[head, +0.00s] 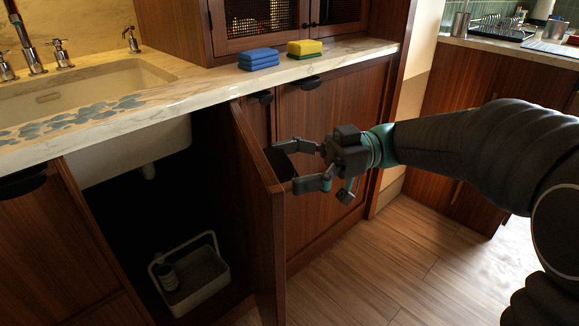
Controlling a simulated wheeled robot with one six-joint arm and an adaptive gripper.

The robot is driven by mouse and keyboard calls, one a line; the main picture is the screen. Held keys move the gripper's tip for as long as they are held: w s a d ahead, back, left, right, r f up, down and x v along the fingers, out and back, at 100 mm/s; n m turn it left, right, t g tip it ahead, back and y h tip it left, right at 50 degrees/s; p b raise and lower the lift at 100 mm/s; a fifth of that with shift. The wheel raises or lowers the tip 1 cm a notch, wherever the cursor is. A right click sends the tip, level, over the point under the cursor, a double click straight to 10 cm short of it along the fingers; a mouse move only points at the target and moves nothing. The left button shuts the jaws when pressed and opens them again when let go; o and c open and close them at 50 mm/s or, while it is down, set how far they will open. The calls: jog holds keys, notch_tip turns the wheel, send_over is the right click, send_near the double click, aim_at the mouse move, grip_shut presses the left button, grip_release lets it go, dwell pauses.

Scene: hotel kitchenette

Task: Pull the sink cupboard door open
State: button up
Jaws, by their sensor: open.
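The sink cupboard door (257,215) stands swung well out from the cabinet, seen nearly along its edge, with its inner face towards the open cupboard. A dark handle (283,164) shows just beyond its top edge, on the outer side, partly hidden by the door. My gripper (291,166) is open on the outer side of the door, with its fingers around the handle area. The lower fingertip is close to the door's free edge corner. I cannot tell whether either finger touches the door or handle. The cupboard interior (125,215) is dark and exposed.
A light caddy (198,285) with a bottle (167,274) stands inside the cupboard. Above are the sink (60,100), blue sponges (258,58) and a yellow-green sponge stack (304,47) on the counter (200,88). Wooden floor (400,270) is clear right of the door.

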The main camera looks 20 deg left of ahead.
notch_tip(320, 180, up, 10)
jog(key=shift+f, duration=0.1)
dwell(0.4)
jog(key=shift+c, duration=0.2)
